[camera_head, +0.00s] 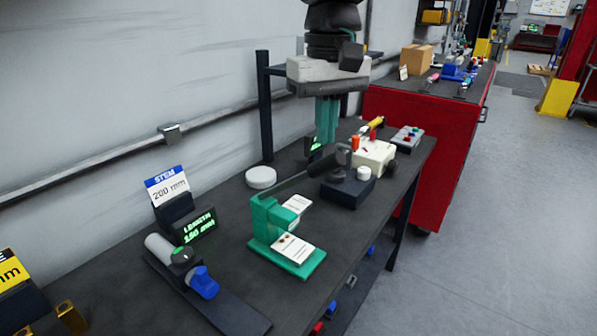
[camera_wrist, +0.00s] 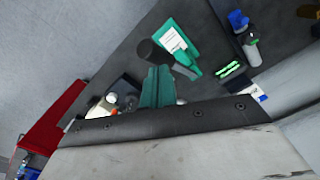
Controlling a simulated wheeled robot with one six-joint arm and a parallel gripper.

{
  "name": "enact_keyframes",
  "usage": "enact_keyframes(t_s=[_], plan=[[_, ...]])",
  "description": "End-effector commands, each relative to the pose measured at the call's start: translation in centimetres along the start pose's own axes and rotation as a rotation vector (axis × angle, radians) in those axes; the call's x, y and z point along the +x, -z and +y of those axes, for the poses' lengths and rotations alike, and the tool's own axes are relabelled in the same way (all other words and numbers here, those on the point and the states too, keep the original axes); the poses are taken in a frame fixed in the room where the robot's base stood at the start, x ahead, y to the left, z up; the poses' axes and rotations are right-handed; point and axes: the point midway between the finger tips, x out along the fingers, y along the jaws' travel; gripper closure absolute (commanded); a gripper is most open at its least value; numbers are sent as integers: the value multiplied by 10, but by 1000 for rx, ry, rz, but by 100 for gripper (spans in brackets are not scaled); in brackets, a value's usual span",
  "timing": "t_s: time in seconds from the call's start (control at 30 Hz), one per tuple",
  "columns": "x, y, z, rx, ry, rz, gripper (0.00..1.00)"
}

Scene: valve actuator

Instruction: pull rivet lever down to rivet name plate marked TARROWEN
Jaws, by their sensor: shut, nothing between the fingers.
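The green rivet press (camera_head: 268,222) stands on the dark bench, with its dark lever (camera_head: 305,180) slanting up to the right to a dark grip near my gripper. A white name plate (camera_head: 295,248) lies on the press base; its lettering is too small to read. In the wrist view the press (camera_wrist: 180,38) is beyond my fingers, with the dark lever grip (camera_wrist: 152,52) just past the fingertips. My gripper (camera_head: 327,138) points down with green fingers shut and empty, right above the grip. I cannot tell whether they touch. The fingers also show in the wrist view (camera_wrist: 159,72).
A white plate (camera_head: 298,203) lies behind the press, and a round white puck (camera_head: 261,177) by the wall. A dark box with a white knob (camera_head: 364,173) and a cream device (camera_head: 374,157) stand right of the lever. A length display (camera_head: 198,227) is on the left.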

Motion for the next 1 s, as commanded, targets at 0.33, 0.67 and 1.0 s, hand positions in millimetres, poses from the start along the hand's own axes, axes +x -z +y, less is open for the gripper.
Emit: enact_keyframes(t_s=[0.33, 0.67, 1.0], plan=[[-29, 0, 0, 0, 0, 2, 100], [-44, 0, 0, 0, 0, 0, 100], [-41, -13, 12, 21, 0, 6, 100]])
